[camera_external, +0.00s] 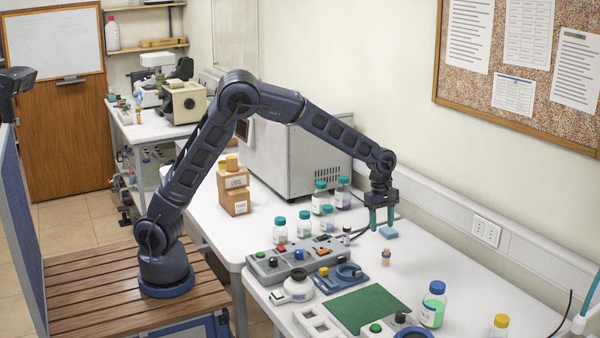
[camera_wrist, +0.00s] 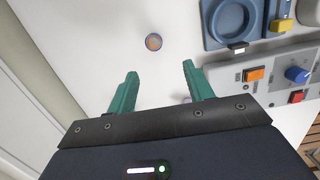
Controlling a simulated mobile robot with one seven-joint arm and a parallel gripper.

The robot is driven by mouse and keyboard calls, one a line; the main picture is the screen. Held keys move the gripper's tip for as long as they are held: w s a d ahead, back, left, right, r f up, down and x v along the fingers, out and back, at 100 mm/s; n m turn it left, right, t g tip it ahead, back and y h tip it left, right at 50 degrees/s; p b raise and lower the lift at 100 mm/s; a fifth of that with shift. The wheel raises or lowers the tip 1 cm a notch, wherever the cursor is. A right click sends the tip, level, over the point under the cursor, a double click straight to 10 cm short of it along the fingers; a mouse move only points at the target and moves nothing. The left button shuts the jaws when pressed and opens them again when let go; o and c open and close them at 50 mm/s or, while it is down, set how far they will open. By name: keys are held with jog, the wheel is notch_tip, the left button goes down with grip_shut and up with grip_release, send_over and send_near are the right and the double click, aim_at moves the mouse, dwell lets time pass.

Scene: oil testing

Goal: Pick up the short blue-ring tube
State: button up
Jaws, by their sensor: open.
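A short tube (camera_external: 386,258) with amber contents and a blue ring stands upright on the white table, in front of my gripper. In the wrist view, a small round tube top (camera_wrist: 153,42) with a brownish middle shows beyond the fingertips; it appears to be the same tube. My gripper (camera_external: 382,218) points down with its green fingers apart and nothing between them. In the wrist view the open fingers (camera_wrist: 158,72) frame bare table, and the tube is clear of both.
A small tube with a purple band (camera_external: 346,237) stands near the grey button panel (camera_external: 293,260). A blue device with a round dish (camera_external: 340,276) and several teal-capped bottles (camera_external: 320,197) are to the left. Table right of the tube is clear.

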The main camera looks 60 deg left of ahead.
aim_at(387, 248)
jog(key=shift+w+d+f, duration=0.3)
jog(key=shift+d+f, duration=0.55)
jog(key=shift+f, duration=0.05)
jog(key=f, duration=0.7)
jog(key=d+f, duration=0.1)
jog(key=f, duration=0.2)
jog(key=shift+w+d+f, duration=0.1)
jog(key=shift+w+f, duration=0.05)
jog(key=shift+f, duration=0.05)
jog(key=c, duration=1.1)
